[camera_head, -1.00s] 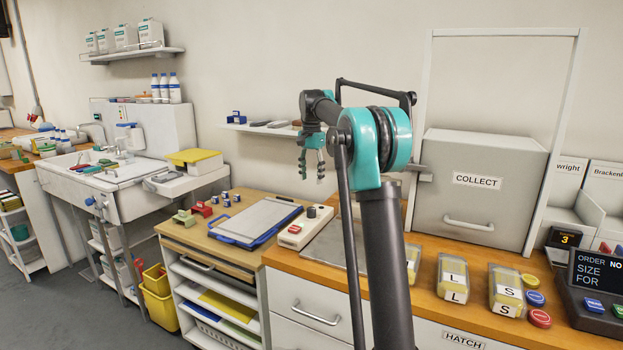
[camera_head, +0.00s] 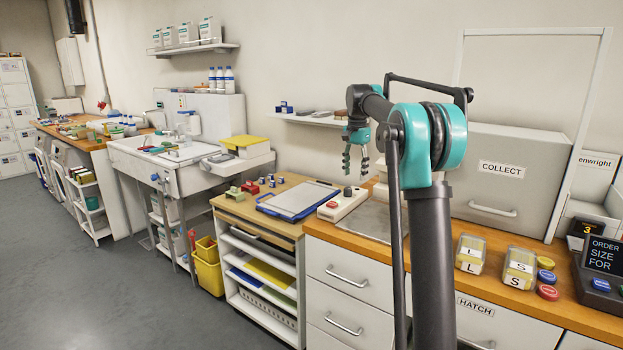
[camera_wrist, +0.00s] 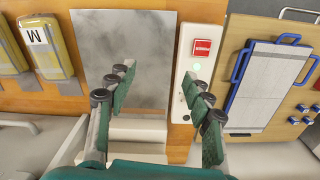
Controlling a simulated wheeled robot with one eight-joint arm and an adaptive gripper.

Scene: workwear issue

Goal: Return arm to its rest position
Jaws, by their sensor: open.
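My gripper (camera_head: 356,157) hangs from the raised, folded arm, fingers pointing down, in the head view. In the wrist view my gripper (camera_wrist: 160,92) is open and empty, its two fingers well apart. Nothing touches the fingers.
A grey COLLECT hatch box (camera_head: 495,185) stands right of my arm. Yellow packs marked L (camera_head: 470,254) and S (camera_head: 519,268) lie on the counter. A blue-framed board (camera_head: 298,200) is to the left, then a sink (camera_head: 165,150). The floor (camera_head: 110,285) at left is clear.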

